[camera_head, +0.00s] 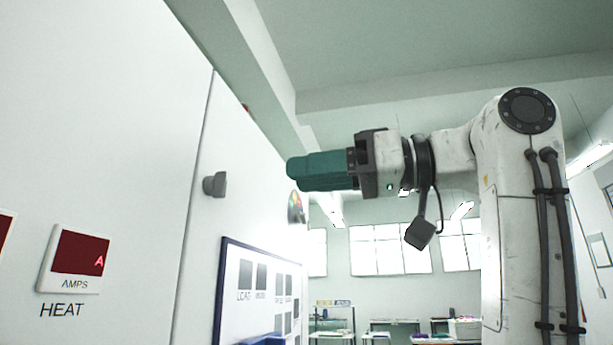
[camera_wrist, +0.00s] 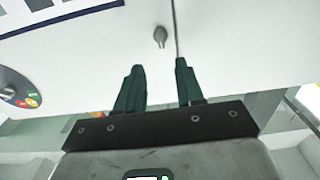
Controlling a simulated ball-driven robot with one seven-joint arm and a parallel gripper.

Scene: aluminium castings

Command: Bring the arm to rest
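My arm is raised, with a white upright link and a wrist reaching left at its top in the head view. My gripper (camera_head: 292,170) has green fingers pointing left toward a white cabinet front (camera_head: 140,130). In the wrist view my gripper (camera_wrist: 157,68) shows two green fingers standing apart with nothing between them. A grey knob (camera_wrist: 160,37) on the cabinet lies beyond the fingertips and apart from them. The same knob shows in the head view (camera_head: 215,184), left of the fingers.
The cabinet carries a red "AMPS" display (camera_head: 77,258) marked HEAT. Tables (camera_head: 394,324) and windows (camera_head: 390,250) stand far back. The air around the arm looks clear.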

